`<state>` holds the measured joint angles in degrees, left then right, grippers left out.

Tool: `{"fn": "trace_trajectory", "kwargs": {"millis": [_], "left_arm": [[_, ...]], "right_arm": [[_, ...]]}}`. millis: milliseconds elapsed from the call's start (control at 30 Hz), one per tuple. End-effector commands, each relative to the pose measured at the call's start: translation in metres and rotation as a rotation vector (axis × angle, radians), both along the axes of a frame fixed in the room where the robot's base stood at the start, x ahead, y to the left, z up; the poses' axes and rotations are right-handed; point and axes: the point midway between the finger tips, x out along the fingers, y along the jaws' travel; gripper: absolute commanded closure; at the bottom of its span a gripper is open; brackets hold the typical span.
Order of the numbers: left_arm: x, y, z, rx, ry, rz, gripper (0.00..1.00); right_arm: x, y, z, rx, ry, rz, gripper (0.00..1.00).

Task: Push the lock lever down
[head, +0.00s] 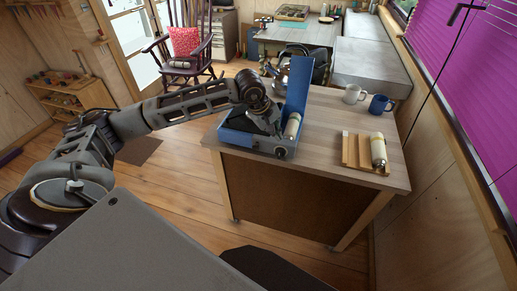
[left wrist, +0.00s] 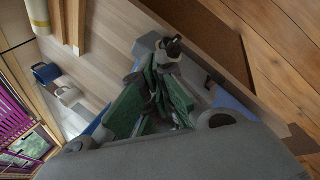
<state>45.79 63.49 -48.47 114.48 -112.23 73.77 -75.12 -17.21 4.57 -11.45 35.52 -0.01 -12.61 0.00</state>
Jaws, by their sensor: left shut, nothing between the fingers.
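A blue portable stove (head: 237,139) with its lid (head: 298,86) standing open sits on the wooden table. A cream gas canister (head: 292,125) lies in its right side, and a round knob (head: 281,152) is on its front. My left gripper (head: 275,131) reaches down over the stove, left of the canister. In the left wrist view, its green-padded fingers (left wrist: 163,66) are shut and empty, close to a dark knob (left wrist: 173,46). I cannot make out the lock lever; the fingers may hide it. My right gripper is not in view.
A wooden rack (head: 352,150) with a second cream canister (head: 378,149) stands at the table's right. A white mug (head: 354,94) and a blue mug (head: 380,105) stand behind it. Bare tabletop (head: 325,130) lies between the stove and the rack.

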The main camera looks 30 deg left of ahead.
Motion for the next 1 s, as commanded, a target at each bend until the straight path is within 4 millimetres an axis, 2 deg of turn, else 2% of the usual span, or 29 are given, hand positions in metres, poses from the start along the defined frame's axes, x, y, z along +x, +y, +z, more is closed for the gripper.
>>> {"fn": "trace_trajectory", "kwargs": {"millis": [300, 500, 800, 1000], "left_arm": [[-0.012, 0.043, -0.008, 0.287, 0.030, -0.197, 1.00], [-0.024, 0.060, -0.011, 0.403, 0.084, -0.334, 1.00], [-0.033, 0.068, -0.013, 0.481, 0.119, -0.514, 1.00], [-0.033, 0.068, -0.013, 0.493, 0.115, -0.559, 1.00]], "right_arm": [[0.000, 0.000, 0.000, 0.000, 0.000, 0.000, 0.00], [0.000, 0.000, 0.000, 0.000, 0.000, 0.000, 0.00], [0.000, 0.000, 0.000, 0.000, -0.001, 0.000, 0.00], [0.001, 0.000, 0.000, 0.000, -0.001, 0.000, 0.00]]}}
